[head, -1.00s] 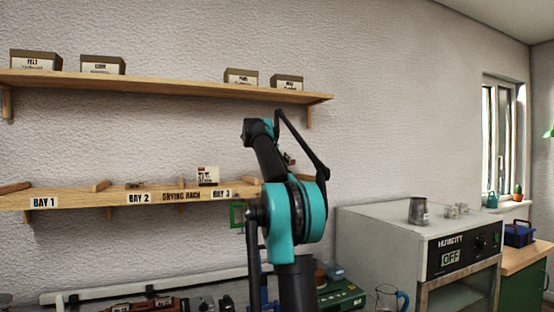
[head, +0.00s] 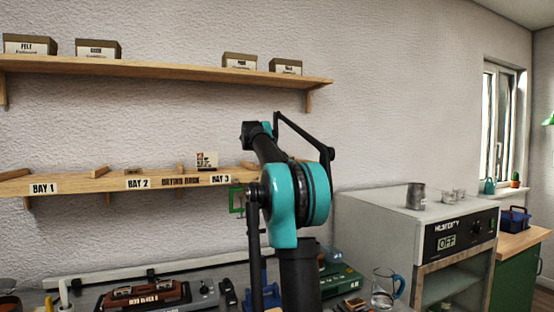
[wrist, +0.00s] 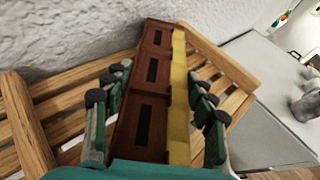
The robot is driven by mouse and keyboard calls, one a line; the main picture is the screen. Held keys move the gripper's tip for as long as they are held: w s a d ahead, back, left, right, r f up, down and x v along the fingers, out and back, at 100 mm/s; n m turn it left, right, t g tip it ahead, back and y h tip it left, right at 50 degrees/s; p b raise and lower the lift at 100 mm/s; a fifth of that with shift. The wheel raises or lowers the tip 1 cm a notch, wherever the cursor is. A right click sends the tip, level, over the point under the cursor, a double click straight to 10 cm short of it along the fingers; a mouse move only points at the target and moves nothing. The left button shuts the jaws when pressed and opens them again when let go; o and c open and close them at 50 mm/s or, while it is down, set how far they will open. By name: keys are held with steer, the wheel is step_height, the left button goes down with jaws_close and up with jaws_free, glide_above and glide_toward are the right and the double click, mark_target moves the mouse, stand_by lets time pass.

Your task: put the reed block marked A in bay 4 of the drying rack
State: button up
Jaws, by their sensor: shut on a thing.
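My gripper (wrist: 156,76) is shut on a long red-brown reed block (wrist: 140,110) with dark slots and a yellow strip along one side. No letter on it shows in the wrist view. The block is over or on the slatted drying rack (wrist: 70,104); I cannot tell whether it touches the slats. In the head view the drying rack (head: 105,184) is a wooden wall shelf with labels for bays 1, 2 and 3. Bay 4's label, my gripper and the held block are hidden behind my arm there.
A wooden divider (wrist: 24,125) stands left of the held block. A card (head: 207,161) stands near bay 3. Another reed block (head: 145,296) lies on the bench. The humidity cabinet (head: 390,222) with a metal cup (head: 416,196) is to the right. An upper shelf (head: 170,70) holds several boxes.

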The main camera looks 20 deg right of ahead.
steer(key=shift+f, duration=0.55)
steer(key=o, duration=1.6)
steer(key=shift+s, duration=0.1)
steer(key=v, duration=1.1)
steer(key=shift+s+a+r, duration=0.1)
steer(key=shift+a+r, duration=0.1)
steer(key=shift+s+a, duration=0.1)
steer(key=shift+s, duration=0.15)
